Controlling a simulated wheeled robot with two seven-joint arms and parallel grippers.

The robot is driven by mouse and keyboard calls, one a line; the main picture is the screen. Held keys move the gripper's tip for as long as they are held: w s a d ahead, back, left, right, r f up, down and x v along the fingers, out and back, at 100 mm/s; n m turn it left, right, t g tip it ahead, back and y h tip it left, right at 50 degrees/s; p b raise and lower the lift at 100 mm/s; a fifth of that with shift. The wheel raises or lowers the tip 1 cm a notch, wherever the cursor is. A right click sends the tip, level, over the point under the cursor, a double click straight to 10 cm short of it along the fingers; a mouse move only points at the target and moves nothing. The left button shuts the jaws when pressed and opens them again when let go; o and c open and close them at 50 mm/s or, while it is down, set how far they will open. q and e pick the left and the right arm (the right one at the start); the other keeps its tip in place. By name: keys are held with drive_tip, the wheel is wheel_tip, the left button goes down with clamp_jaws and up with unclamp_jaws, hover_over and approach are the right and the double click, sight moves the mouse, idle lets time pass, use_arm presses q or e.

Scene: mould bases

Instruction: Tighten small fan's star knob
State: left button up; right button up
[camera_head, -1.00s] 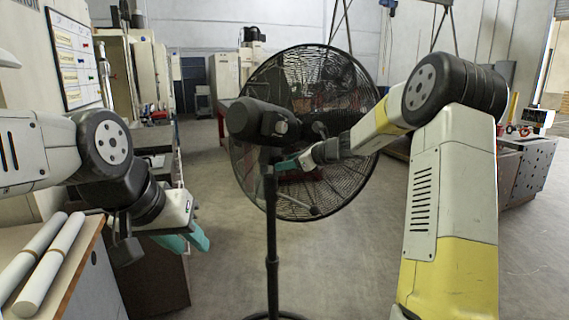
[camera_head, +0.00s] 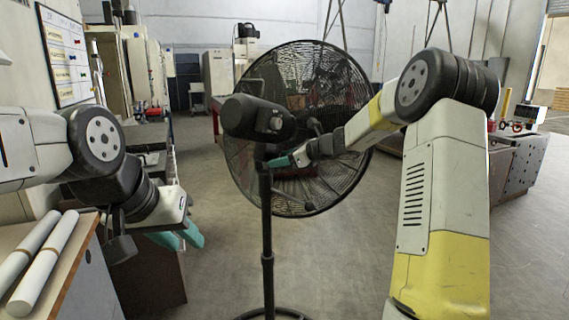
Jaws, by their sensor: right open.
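The fan (camera_head: 345,185) stands upright on a black pole (camera_head: 267,230) with a round base, its wire cage facing away from me. Its dark motor housing (camera_head: 246,118) is on the near side at the top of the pole. The star knob is too small or hidden to make out. My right gripper (camera_head: 280,162) has teal fingers at the pole, just below the motor housing. It is open, and I cannot tell whether it touches anything. My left gripper (camera_head: 182,238) hangs at the lower left, far from the fan; the gap between its teal fingers is hard to judge.
A wooden-topped bench (camera_head: 68,262) with white rolls (camera_head: 42,268) is at the lower left. A whiteboard (camera_head: 68,55) hangs on the left wall. A grey cabinet (camera_head: 522,160) stands at the right. The floor around the fan is clear.

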drive_tip(key=shift+w+d+r, duration=0.1)
drive_tip(key=shift+d, duration=0.05)
